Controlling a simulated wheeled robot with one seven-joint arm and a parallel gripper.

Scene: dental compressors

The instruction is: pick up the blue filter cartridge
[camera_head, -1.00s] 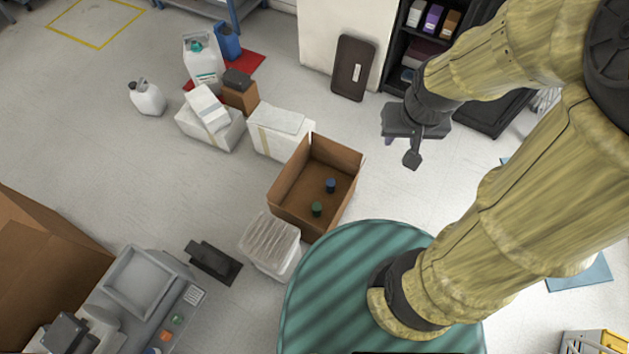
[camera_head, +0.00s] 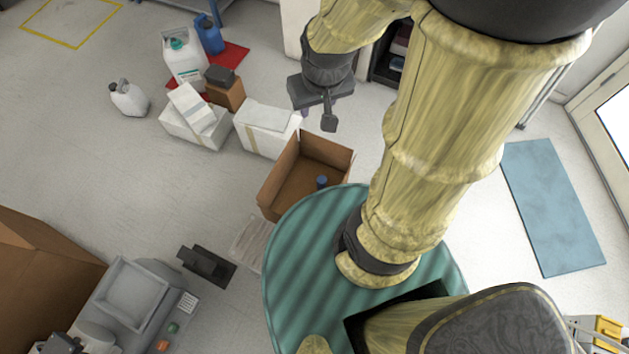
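The blue filter cartridge (camera_head: 321,182) is a small blue cylinder standing inside an open brown cardboard box (camera_head: 283,178). Its lower part is close to the edge of my green round base, which covers the box's near corner. My gripper (camera_head: 317,118) is in the air at the far side of the box, above and apart from the cartridge in the picture. Its two dark fingers point down and look spread, with nothing seen between them. Its height above the floor is hard to tell.
White boxes (camera_head: 265,128) and (camera_head: 192,125), a white jug (camera_head: 128,98), a larger white canister (camera_head: 184,62) and a blue canister (camera_head: 209,35) stand beyond the box. A dark stand (camera_head: 207,265) is at left. A blue mat (camera_head: 553,205) lies right. Floor at far left is clear.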

